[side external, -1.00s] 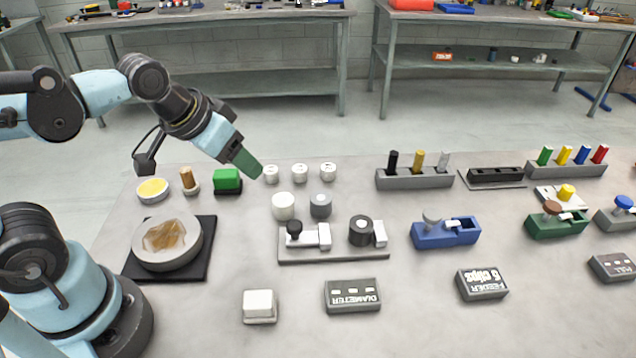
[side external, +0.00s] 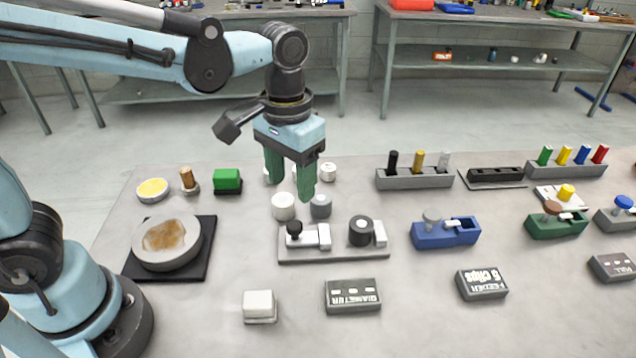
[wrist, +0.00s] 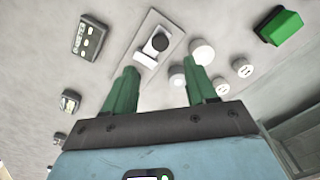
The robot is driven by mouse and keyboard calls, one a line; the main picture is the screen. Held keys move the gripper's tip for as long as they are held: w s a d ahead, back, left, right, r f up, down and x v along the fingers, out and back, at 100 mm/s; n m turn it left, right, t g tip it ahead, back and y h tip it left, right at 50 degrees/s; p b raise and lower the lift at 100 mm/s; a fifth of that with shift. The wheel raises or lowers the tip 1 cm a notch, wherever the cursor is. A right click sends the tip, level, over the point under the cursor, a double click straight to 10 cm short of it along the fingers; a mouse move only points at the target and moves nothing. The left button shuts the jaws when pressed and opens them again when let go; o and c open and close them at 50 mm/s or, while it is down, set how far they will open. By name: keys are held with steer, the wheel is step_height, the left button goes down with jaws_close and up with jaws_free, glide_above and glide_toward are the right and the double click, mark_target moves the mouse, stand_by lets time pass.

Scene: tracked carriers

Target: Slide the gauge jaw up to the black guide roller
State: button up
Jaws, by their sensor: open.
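The gauge jaw (side external: 306,239) is a white slider with a black knob (side external: 294,228) and an upright block, on the left part of a grey gauge base (side external: 335,256). The black guide roller (side external: 361,231) stands upright to its right, with a visible gap between them. A white end block (side external: 380,234) is just right of the roller. My gripper (side external: 292,190) is open and empty, pointing down behind and above the jaw. In the wrist view the knob (wrist: 159,42) shows beyond my fingertips (wrist: 160,67); the roller seems hidden by my left finger.
A white cylinder (side external: 283,206) and a grey cylinder (side external: 321,206) stand below my fingers, behind the gauge. A DIAMETER box (side external: 352,296) and a white block (side external: 259,305) lie in front. A blue carrier (side external: 445,234) is to the right, a dish (side external: 167,243) to the left.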

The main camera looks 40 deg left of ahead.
mark_target(294, 224)
step_height(294, 224, down, 9)
steer(key=shift+f, duration=0.15)
stand_by(0.4)
jaws_close()
stand_by(0.3)
